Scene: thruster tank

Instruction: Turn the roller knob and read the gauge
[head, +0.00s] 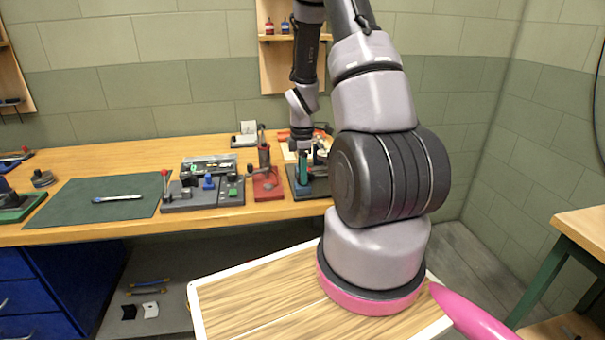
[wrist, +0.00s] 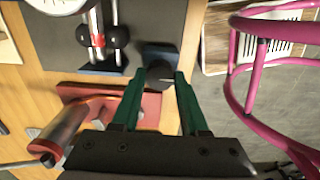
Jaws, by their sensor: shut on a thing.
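The roller knob (wrist: 159,72) is a dark round knob on a small dark block in the wrist view. My gripper (wrist: 159,80) has its two green fingers on either side of it, shut on it. The gauge (wrist: 62,4) shows as a white dial cut off by the top edge of the wrist view; its reading is not legible. In the head view my gripper (head: 303,170) points down at the dark-based device (head: 318,186) at the bench's right end. The knob is hidden there.
A red-based device (head: 266,184) stands just left, and shows close beside my fingers in the wrist view (wrist: 110,96). A grey control panel (head: 203,195) and a green mat (head: 95,210) lie farther left on the wooden bench (head: 120,160). A silver rod with black balls (wrist: 97,35) stands near the gauge.

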